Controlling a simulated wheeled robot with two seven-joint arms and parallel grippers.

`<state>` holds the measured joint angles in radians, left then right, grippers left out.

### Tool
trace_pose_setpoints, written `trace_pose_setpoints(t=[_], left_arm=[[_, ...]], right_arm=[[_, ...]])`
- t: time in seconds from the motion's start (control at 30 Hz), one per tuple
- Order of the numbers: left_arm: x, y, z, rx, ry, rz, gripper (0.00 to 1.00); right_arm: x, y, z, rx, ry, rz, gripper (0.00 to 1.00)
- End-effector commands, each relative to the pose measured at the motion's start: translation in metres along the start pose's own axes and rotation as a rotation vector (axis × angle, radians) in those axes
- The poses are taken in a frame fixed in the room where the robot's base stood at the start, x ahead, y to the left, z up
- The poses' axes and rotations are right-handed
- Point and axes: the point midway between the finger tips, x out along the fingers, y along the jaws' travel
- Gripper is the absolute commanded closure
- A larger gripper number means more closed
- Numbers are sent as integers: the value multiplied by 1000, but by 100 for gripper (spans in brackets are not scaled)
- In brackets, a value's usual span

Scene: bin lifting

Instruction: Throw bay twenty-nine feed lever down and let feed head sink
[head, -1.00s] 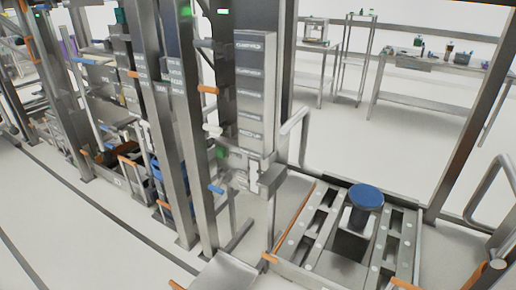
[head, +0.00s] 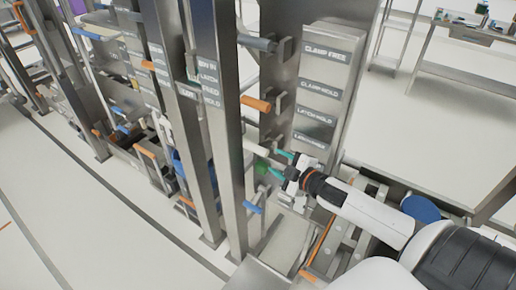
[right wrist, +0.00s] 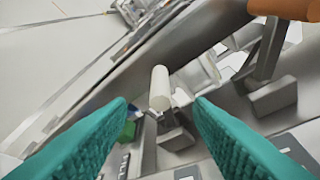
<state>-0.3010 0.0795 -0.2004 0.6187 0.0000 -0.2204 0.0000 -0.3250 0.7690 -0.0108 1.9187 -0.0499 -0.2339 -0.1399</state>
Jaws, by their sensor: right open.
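A post carries several lever handles in the head view: a dark grey one (head: 257,42) at the top, an orange one (head: 256,103), a white one (head: 255,149) and a blue one (head: 252,208) lowest. I cannot read which is the feed lever. My right gripper (head: 278,163) is open, its teal fingers pointing at the white handle. In the right wrist view the white handle (right wrist: 160,88) shows end-on, beyond and between the spread fingertips (right wrist: 161,107), apparently untouched. The feed head cannot be made out for certain. My left gripper is out of view.
A labelled grey panel (head: 325,85) stands right behind the levers. A green button (head: 262,166) sits just below the white handle. The orange handle (right wrist: 285,8) is close at upper right in the wrist view. A blue disc (head: 421,208) is partly behind my arm.

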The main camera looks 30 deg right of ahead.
Motion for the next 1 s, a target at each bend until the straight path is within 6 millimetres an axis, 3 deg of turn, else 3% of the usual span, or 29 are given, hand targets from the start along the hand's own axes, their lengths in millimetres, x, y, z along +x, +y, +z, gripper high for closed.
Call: trace_pose_setpoints(t=[0.23,0.6,1.0], left_arm=[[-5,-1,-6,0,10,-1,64],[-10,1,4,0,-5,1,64],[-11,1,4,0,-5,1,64]], right_arm=[[41,-2,1,1,1,-3,53],[95,-1,0,3,1,-2,53],[106,0,0,1,1,0,53]])
